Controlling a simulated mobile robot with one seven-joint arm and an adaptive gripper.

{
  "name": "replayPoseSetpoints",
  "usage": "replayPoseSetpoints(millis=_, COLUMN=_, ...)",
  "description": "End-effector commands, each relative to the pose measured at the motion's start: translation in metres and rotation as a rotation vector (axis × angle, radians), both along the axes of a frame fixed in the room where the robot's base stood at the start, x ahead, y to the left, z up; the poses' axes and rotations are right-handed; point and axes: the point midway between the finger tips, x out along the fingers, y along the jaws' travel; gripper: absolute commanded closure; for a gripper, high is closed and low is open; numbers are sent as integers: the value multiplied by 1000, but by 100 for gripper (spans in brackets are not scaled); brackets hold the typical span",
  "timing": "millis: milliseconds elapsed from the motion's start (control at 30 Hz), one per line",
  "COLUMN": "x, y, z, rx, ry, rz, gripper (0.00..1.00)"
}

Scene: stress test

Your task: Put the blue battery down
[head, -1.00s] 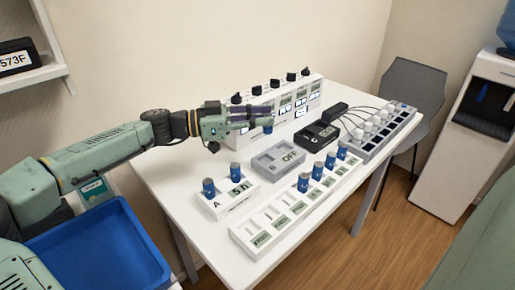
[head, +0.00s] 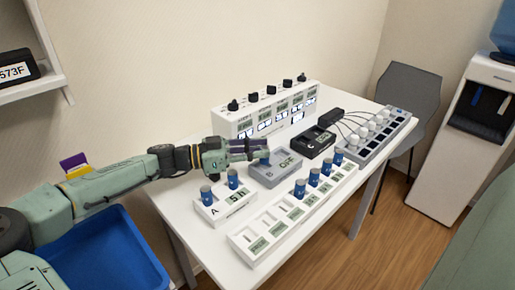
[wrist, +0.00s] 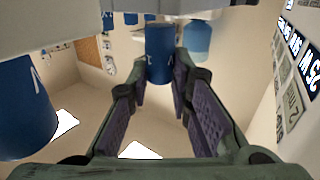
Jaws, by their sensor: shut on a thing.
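My gripper (head: 262,147) is shut on a blue battery (head: 265,158), which hangs upright below the fingers at the grey box marked B (head: 284,175), whose display reads OFF. I cannot tell whether the battery touches the box or sits in its slot. The wrist view shows the held battery (wrist: 160,55) between the purple finger pads. Another blue battery (wrist: 22,110) is close at the left of that view. The white box marked A (head: 222,213), reading 5h, holds two blue batteries (head: 207,195), left of box B.
A long white tray (head: 262,250) in front holds several blue batteries at its far end. A black box (head: 314,145) stands right of box B. A white panel with knobs (head: 262,118) stands behind. A grey strip with cables (head: 372,145) is at right.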

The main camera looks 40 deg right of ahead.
Motion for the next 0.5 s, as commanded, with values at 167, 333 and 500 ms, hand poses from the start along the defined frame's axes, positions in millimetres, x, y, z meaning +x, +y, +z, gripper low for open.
replayPoseSetpoints(millis=167, x=0, y=0, z=-6, rx=0, ry=1, rz=1, gripper=100)
replayPoseSetpoints(millis=333, x=0, y=0, z=-9, rx=3, ry=1, rz=0, gripper=79)
replayPoseSetpoints(millis=500, x=0, y=0, z=-11, rx=6, ry=2, rz=0, gripper=67)
